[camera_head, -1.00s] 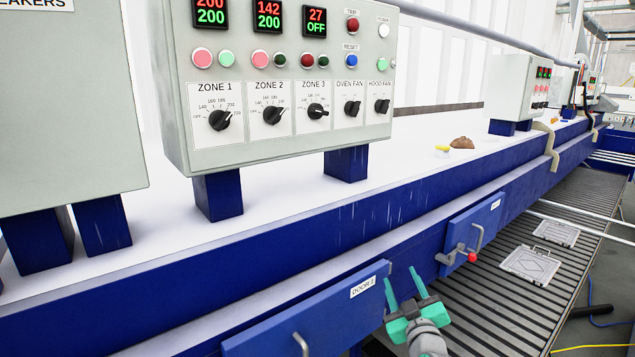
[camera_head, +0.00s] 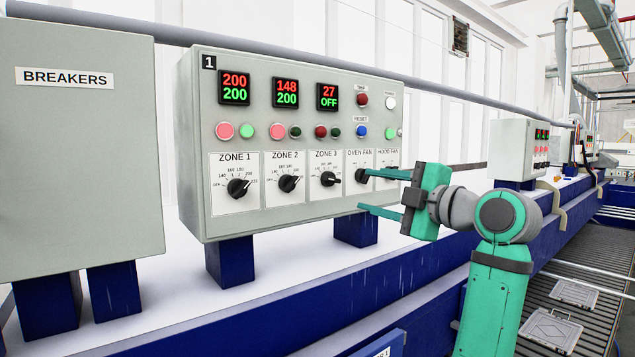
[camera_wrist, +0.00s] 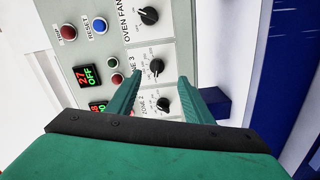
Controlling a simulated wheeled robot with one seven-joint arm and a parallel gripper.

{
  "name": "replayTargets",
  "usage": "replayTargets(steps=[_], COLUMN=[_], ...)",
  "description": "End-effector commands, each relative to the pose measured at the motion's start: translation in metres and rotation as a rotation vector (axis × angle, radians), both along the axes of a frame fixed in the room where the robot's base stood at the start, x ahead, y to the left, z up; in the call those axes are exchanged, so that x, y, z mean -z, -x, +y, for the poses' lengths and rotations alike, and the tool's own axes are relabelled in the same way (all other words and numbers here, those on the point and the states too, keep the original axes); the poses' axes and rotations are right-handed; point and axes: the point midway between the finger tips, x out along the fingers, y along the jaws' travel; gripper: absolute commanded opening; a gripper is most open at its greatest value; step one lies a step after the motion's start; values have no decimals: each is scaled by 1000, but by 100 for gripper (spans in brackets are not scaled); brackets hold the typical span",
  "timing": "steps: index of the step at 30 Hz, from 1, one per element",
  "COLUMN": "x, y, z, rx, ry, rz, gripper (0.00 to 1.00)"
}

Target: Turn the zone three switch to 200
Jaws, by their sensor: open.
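The zone 3 switch (camera_head: 328,179) is a black rotary knob on the grey control panel (camera_head: 300,222), under a display (camera_head: 327,97) reading 27 over OFF. In the wrist view the zone 3 knob (camera_wrist: 156,71) lies ahead, between and beyond the fingertips. The zone 2 knob (camera_wrist: 163,104) shows between the fingers, nearer the palm in the picture. My gripper (camera_head: 364,190) is open and empty, in front of the panel's right part, its fingers pointing left. It also shows in the wrist view (camera_wrist: 160,80). The oven fan knob is partly covered by a finger in the head view.
The zone 1 knob (camera_head: 238,187) and zone 2 knob (camera_head: 288,183) stand left of zone 3. A breakers box (camera_head: 85,150) stands at the left. Blue legs (camera_head: 230,262) carry the panel above a white surface. Buttons sit above the knobs.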

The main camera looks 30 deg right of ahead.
Motion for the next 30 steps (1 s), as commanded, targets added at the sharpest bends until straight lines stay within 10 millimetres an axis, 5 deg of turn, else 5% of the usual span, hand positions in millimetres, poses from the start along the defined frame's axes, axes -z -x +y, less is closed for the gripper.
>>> replayTargets(steps=[7, 21, 30], x=[-11, -10, -10], y=[-6, -83, -103], z=[5, 11, 13], rx=[-16, -15, -15], ry=[30, 28, 28], rz=[5, 5, 3], gripper=[47, 47, 47])
